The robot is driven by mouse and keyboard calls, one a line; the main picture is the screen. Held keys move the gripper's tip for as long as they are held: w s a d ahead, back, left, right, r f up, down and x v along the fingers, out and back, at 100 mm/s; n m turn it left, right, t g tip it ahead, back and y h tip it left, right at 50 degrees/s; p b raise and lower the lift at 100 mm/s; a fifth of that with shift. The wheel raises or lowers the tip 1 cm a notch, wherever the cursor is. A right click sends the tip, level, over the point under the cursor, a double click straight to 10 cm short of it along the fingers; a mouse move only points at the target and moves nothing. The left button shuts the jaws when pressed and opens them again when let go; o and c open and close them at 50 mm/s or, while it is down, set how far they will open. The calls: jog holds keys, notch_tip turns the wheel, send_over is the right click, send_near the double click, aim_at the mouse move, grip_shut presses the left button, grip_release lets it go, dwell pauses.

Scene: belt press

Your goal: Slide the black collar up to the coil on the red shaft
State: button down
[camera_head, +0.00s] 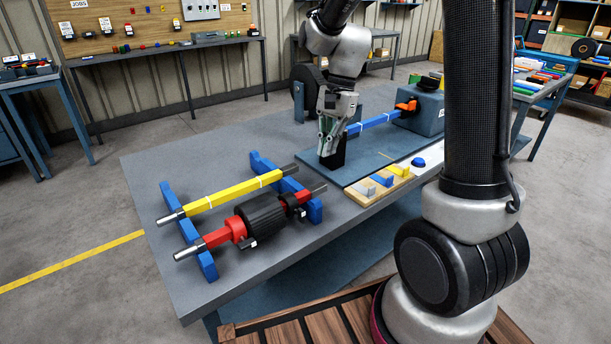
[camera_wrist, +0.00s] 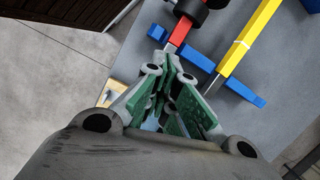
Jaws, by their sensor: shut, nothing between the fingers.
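The red shaft (camera_head: 216,238) lies across two blue rests on the table, with a ribbed black coil (camera_head: 265,215) around its middle. A black collar (camera_head: 290,200) is around the shaft just right of the coil; I cannot tell whether they touch. A red collar (camera_head: 236,228) sits at the coil's left end. In the wrist view the shaft (camera_wrist: 181,32) and black collar (camera_wrist: 190,10) show at the top, partly cut off. My gripper (camera_head: 328,152) is shut and empty, right of the shaft's right end and apart from it.
A yellow shaft (camera_head: 225,194) lies behind the red one on the same blue rests (camera_head: 200,257). A dark upright piece (camera_head: 336,157) stands at my fingertips. A blue bar (camera_head: 375,121) and a wooden tray (camera_head: 375,193) of coloured pieces lie right. The table's left front is clear.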

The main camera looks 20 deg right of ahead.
aim_at(294, 198)
jog(key=a+f+m, duration=0.1)
jog(key=f, duration=0.2)
jog(key=f+m, duration=0.1)
jog(key=f, duration=0.2)
jog(key=a+f, duration=0.1)
jog(key=f, duration=0.2)
jog(key=shift+a+f+m, duration=0.15)
jog(key=shift+a+m, duration=0.15)
jog(key=shift+m, duration=0.1)
jog(key=shift+s+a, duration=0.25)
jog(key=shift+a, duration=0.4)
jog(key=shift+s+a, duration=0.25)
jog(key=shift+a, duration=0.35)
jog(key=shift+s+a, duration=0.2)
jog(key=shift+a, duration=0.45)
jog(key=shift+a, duration=0.1)
jog(key=shift+s+a, duration=0.2)
jog(key=shift+a, duration=0.4)
jog(key=shift+s+a, duration=0.2)
jog(key=shift+a, duration=0.4)
jog(key=shift+d, duration=0.1)
